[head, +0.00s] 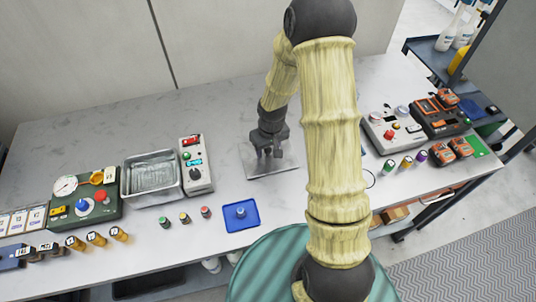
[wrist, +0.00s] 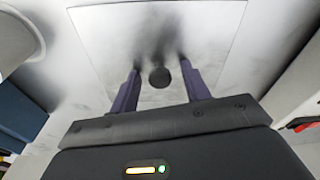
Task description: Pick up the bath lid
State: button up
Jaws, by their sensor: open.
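The bath lid, a flat pale metal plate (head: 256,168), lies on the bench in the middle of the head view. In the wrist view the plate (wrist: 215,28) has a dark round knob (wrist: 159,78) near its middle. My gripper (head: 269,153) points down over the plate. In the wrist view its two fingers (wrist: 159,70) are apart, one on each side of the knob, with nothing gripped. I cannot tell the exact height of the fingertips above the plate. The metal bath (head: 152,178) stands open, left of the plate.
A control box (head: 196,165) stands between the bath and the plate. A blue tray with a knobbed piece (head: 241,215) and several small vials (head: 184,217) lie in front. A green panel (head: 82,203) is at left. Another box (head: 393,132) and orange-black tools (head: 440,112) are at right.

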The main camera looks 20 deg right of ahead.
aim_at(268, 149)
grip_shut()
jog(key=shift+r, duration=0.1)
notch_tip(268, 149, up, 10)
dwell(0.6)
